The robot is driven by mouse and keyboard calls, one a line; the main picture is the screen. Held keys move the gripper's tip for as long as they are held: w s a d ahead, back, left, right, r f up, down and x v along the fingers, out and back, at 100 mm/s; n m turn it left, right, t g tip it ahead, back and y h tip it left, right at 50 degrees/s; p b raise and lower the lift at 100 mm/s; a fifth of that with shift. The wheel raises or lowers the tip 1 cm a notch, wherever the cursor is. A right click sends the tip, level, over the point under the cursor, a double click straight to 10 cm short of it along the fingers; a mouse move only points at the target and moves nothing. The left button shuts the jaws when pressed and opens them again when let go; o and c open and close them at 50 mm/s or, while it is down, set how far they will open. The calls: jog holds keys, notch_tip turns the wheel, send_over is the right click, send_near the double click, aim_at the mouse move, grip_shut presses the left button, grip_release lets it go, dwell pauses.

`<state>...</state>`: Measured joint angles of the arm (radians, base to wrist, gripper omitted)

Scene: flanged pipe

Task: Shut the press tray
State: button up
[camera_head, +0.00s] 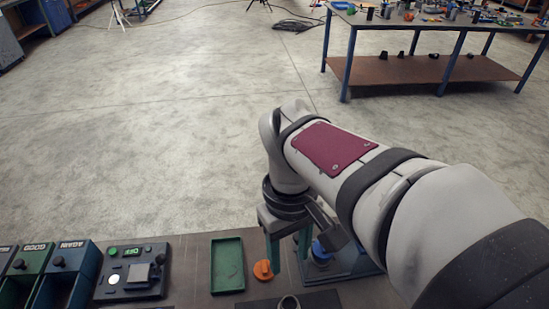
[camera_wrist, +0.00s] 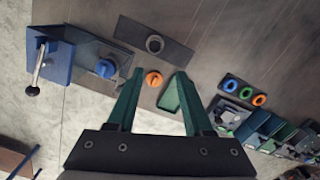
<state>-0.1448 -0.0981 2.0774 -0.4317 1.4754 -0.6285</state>
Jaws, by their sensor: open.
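The press shows in the wrist view as a blue block (camera_wrist: 52,62) with a metal lever and black knob. A dark blue tray-like base (camera_wrist: 88,50) extends from it and carries a round blue part (camera_wrist: 106,68). In the head view the base (camera_head: 352,262) and blue part (camera_head: 319,252) lie right of my gripper, partly behind my arm; the block is hidden. My gripper (camera_wrist: 160,75) is open and empty, green fingers pointing down. It also shows in the head view (camera_head: 287,250). An orange knobbed part (camera_wrist: 153,79) appears between the fingertips; contact is not visible.
A green tray (camera_head: 228,266) lies left of the orange part. A control box (camera_head: 133,272) and bins labelled GOOD (camera_head: 30,262) and AGAIN (camera_head: 68,270) stand at the left. Several coloured rings (camera_wrist: 245,93) lie on a dark strip.

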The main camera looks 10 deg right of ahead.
jog(key=w+a+f+n, duration=0.1)
jog(key=w+n, duration=0.2)
jog(key=w, duration=0.1)
jog(key=w+a+f+n+h, duration=0.1)
jog(key=w+a+n, duration=0.1)
jog(key=w+n, duration=0.2)
jog(key=w+a+f+n+h, duration=0.1)
jog(key=w+n, duration=0.3)
jog(key=w, duration=0.2)
jog(key=shift+a+f, duration=0.1)
jog(key=shift+a, duration=0.25)
grip_shut()
jog(key=s+d+f, duration=0.1)
jog(key=d+f, duration=0.5)
jog(key=f, duration=0.3)
jog(key=shift+s+f+h, duration=0.25)
jog(key=shift+s+h, duration=0.05)
jog(key=shift+d, duration=0.1)
jog(key=d, duration=1.2)
